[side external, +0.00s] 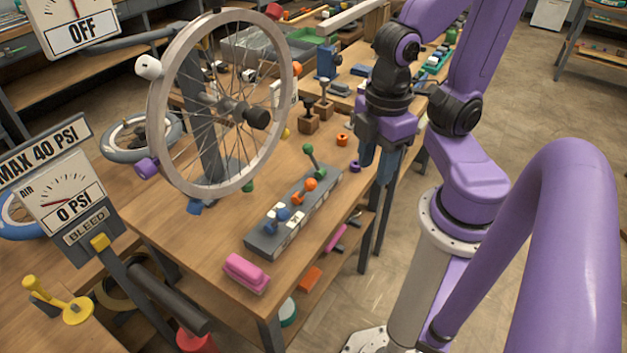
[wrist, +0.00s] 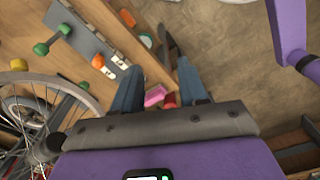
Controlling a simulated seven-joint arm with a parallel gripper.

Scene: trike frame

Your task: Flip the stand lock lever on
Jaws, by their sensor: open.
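A grey lever block (side external: 262,240) lies on the wooden bench with three ball-ended levers: green (side external: 308,150), orange (side external: 310,185) and blue (side external: 283,214). Small white labels on the block are too small to read, so I cannot tell which lever is the stand lock. In the wrist view the block (wrist: 88,36) is at upper left, with the green lever (wrist: 41,48) and orange lever (wrist: 98,61); the blue lever is not clear there. My gripper (side external: 377,162) is open and empty, above the bench's right edge, right of the block. Its fingers show in the wrist view (wrist: 158,80).
A spoked wheel (side external: 274,60) on a stand rises left of the block. A pink block (side external: 246,272) lies at the near bench edge. An orange piece (side external: 342,139) and a purple piece (side external: 355,166) sit near my gripper. Pressure and OFF signs stand at left.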

